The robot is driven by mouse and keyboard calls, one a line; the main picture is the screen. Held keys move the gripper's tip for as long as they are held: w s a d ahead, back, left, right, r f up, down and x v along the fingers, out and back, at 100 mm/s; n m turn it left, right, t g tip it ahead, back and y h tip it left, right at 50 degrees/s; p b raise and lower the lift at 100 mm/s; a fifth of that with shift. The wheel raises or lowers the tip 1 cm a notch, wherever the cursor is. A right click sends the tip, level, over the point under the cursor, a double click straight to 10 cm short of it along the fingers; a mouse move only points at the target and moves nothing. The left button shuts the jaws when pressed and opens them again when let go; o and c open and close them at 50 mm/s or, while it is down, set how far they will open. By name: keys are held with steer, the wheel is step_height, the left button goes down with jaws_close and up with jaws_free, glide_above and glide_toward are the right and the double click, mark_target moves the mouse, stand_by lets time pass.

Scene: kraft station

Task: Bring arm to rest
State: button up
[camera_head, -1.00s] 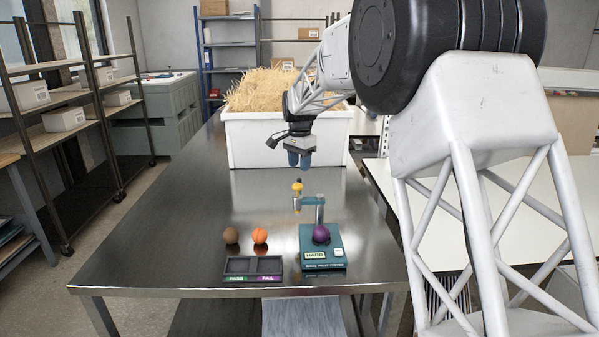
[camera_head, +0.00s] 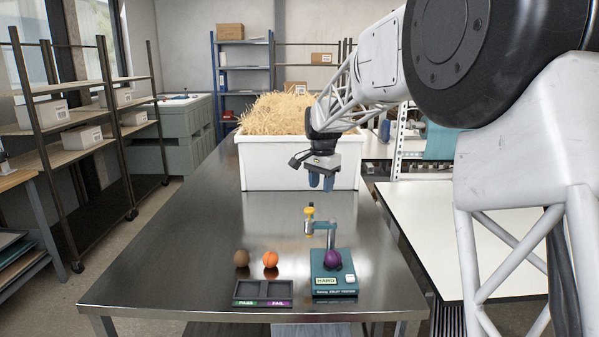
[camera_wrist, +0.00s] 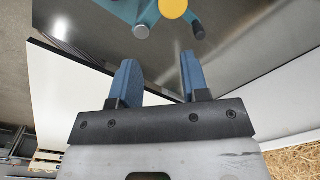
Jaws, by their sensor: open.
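My gripper (camera_head: 321,181) hangs above the metal table, behind the fruit tester and in front of the straw-filled white bin. Its two blue fingers are apart with nothing between them; they also show in the wrist view (camera_wrist: 157,82). The teal tester (camera_head: 334,285) stands near the table's front, its display reading HARD. A purple fruit (camera_head: 332,259) sits on it, beside its post and yellow-topped probe arm (camera_head: 310,217). In the wrist view, part of the tester's yellow knob (camera_wrist: 173,8) shows at the top edge.
A dark PASS/FAIL tray (camera_head: 263,291) lies left of the tester, both compartments empty. A brown fruit (camera_head: 241,258) and an orange fruit (camera_head: 270,259) lie behind it. The white bin (camera_head: 270,166) stands at the back. The table's left side (camera_head: 180,235) is clear.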

steer(key=s+d+r+n, duration=0.1)
steer(key=s+d, duration=0.2)
steer(key=s, duration=0.5)
steer(key=s+d+r+n+t, duration=0.1)
steer(key=s+d+n, duration=0.1)
steer(key=s, duration=0.7)
steer(key=s+d+r+n, duration=0.1)
steer(key=s+d+r, duration=0.15)
steer(key=s, duration=0.55)
steer(key=s+d+f+n, duration=0.1)
steer(key=s+f, duration=0.2)
steer(key=s, duration=0.6)
steer(key=s+d+f+n, duration=0.1)
steer(key=s+d+f, duration=0.1)
steer(key=s, duration=0.6)
steer(key=s+d+f+n+t, duration=0.1)
steer(key=s+f, duration=0.3)
steer(key=s, duration=0.5)
steer(key=shift+s+d+f+n, duration=0.15)
steer(key=shift+s+f+n, duration=0.15)
steer(key=shift+f+n, duration=0.15)
